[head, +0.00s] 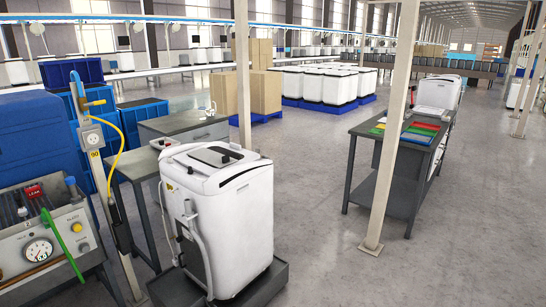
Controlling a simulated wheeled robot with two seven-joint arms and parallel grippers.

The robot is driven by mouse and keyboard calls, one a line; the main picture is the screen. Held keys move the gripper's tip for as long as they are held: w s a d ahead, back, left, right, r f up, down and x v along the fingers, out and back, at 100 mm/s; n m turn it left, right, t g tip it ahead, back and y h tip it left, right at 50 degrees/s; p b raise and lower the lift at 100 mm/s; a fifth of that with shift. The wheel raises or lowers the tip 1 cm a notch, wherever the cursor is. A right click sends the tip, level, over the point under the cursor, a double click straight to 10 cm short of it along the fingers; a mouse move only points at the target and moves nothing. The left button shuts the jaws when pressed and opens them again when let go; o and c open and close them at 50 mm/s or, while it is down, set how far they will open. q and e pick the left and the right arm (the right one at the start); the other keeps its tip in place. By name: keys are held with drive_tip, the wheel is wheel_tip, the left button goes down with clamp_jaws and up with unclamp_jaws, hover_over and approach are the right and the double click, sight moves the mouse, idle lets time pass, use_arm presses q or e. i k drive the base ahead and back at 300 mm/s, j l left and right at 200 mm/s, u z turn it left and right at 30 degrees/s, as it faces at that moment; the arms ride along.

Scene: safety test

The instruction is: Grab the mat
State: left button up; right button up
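I cannot pick out a mat for certain. Flat coloured pieces in green, red and yellow (420,131) lie on the dark grey table (362,129) at the right; they are too small to tell whether one is a mat. A white pillar stands in front of part of that table and hides some of it. Neither of my grippers is in view.
A white machine (232,225) stands on a dark base in front. A test panel with a gauge (39,249) and a yellow hose are at the left. A white pillar (391,140) stands before the table. Clear floor (320,200) lies between machine and table.

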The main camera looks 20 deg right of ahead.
sight(220, 160)
drive_tip(key=z, duration=0.1)
drive_tip(key=i+l, duration=0.15)
drive_tip(key=i, duration=0.4)
drive_tip(key=i+l, duration=0.2)
drive_tip(key=i, duration=0.4)
drive_tip(key=j+u, duration=0.05)
